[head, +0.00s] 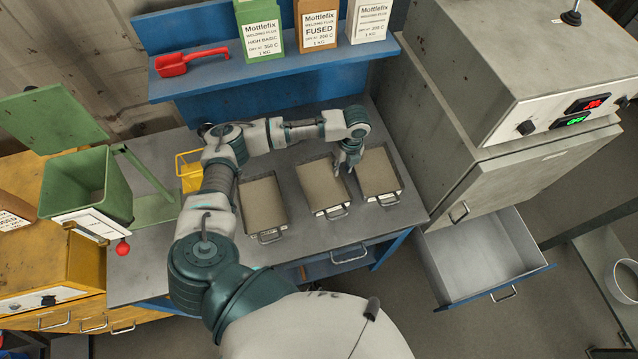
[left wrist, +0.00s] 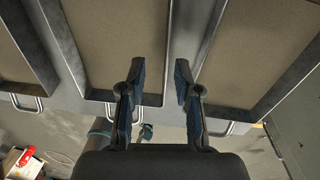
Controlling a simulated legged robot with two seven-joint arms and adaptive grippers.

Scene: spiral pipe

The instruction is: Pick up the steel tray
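Three grey metal trays with tan fill and front wire handles lie side by side on the workbench: a left tray (head: 284,204), a middle tray (head: 325,210) and a right tray (head: 385,197). They look alike, so I cannot tell which one the task means. My left gripper (head: 348,167) points down over the gap between the middle and right trays. In the left wrist view, its fingers (left wrist: 160,72) are apart with nothing between them. One finger overlaps the middle tray (left wrist: 110,45), the other is beside the right tray (left wrist: 255,45). My right gripper is not in view.
A blue shelf (head: 290,68) behind the workbench (head: 150,275) holds a red scoop (head: 188,61) and flux boxes. A yellow container (head: 190,172) and green bin (head: 88,185) stand left. A grey oven (head: 470,130) with an open drawer (head: 480,255) stands right.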

